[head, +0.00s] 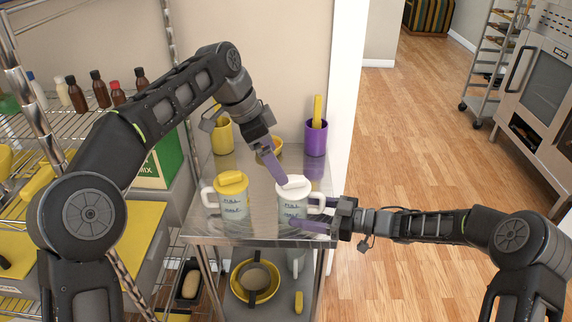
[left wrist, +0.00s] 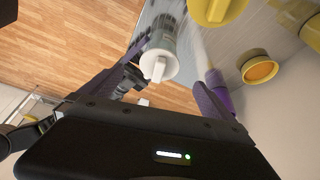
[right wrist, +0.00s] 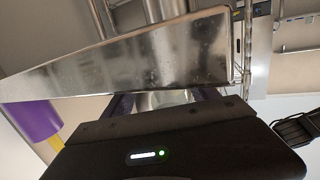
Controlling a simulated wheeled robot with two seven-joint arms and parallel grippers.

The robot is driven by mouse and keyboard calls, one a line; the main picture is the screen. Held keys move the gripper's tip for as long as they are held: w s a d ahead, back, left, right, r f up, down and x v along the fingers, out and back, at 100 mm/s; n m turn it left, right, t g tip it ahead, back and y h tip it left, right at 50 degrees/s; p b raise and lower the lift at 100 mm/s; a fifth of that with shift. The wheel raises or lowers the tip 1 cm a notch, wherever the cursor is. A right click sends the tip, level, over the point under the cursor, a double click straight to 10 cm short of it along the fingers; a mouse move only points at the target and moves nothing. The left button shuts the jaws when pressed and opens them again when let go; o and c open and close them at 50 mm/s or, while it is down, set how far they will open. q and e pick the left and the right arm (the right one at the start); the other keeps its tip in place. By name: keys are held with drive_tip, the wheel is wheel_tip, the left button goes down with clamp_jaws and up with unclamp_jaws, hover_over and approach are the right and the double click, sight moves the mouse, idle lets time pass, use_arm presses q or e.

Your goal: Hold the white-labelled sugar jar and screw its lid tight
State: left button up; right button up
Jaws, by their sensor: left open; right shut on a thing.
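A clear-grey jar with printed lettering, a white handle and a white lid (head: 293,184) stands upright on the metal cart top; its body (head: 291,208) shows below the lid. My right gripper (head: 316,213) is shut on this jar from the right side, near its handle. My left gripper (head: 277,172) is open, its purple fingers slanting down just above and behind the white lid. In the left wrist view the white lid (left wrist: 158,67) lies between the spread fingers, apart from them. In the right wrist view the jar (right wrist: 165,98) is mostly hidden. Whether the lid is seated is unclear.
A similar jar with a yellow lid (head: 231,183) stands to the left on the cart top (head: 255,231). A yellow cup (head: 222,135), an orange-yellow bowl (head: 270,146) and a purple cup (head: 316,138) stand behind. Pans and a bowl (head: 254,281) sit on the lower shelf.

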use_arm(q)
drive_tip(key=s+a, duration=0.3)
drive_tip(key=a, duration=0.7)
use_arm(e)
drive_tip(key=o, duration=1.9)
drive_tip(key=v, duration=1.2)
drive_tip(key=shift+f, duration=0.1)
